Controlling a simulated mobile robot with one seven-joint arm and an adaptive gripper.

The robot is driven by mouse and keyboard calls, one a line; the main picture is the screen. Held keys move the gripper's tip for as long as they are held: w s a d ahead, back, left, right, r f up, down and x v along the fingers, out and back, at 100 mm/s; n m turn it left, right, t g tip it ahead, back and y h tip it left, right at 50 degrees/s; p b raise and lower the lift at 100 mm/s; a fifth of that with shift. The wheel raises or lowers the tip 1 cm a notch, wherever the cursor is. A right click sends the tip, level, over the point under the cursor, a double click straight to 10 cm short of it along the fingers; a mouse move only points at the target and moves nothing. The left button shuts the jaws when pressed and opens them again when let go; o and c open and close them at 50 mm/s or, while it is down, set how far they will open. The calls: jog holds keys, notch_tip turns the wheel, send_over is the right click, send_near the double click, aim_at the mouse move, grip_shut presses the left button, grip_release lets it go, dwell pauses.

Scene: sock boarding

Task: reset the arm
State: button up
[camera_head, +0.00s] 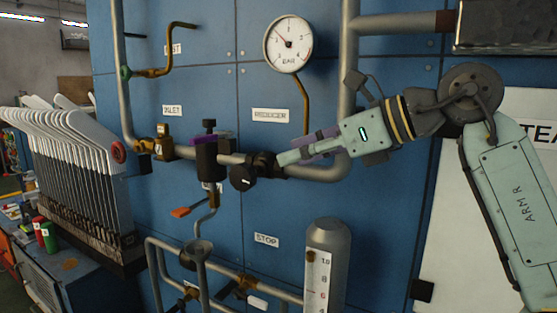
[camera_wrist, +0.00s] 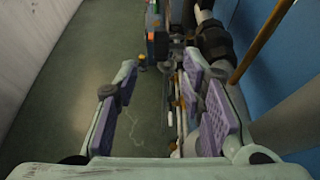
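My arm (camera_head: 497,200) comes in from the right in the head view, its pale green link marked "ARM R". My gripper (camera_head: 288,157) reaches left in front of the blue panel, close to the bent grey pipe and a black round knob (camera_head: 243,177). In the wrist view my gripper (camera_wrist: 160,78) has its purple-padded fingers spread apart, with floor and pipework visible between them. No held object shows between the pads. Whether a finger touches the pipe, I cannot tell.
The blue panel (camera_head: 240,95) carries a pressure gauge (camera_head: 288,43), a black regulator (camera_head: 207,158) on the pipe, and an orange-handled valve (camera_head: 186,211). A clear-scaled grey cylinder (camera_head: 328,260) stands below my gripper. A rack of white sock boards (camera_head: 80,160) stands at left.

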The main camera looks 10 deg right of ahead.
jog(key=shift+s+d+r, duration=0.15)
jog(key=shift+s+d, duration=0.1)
jog(key=shift+d, duration=0.05)
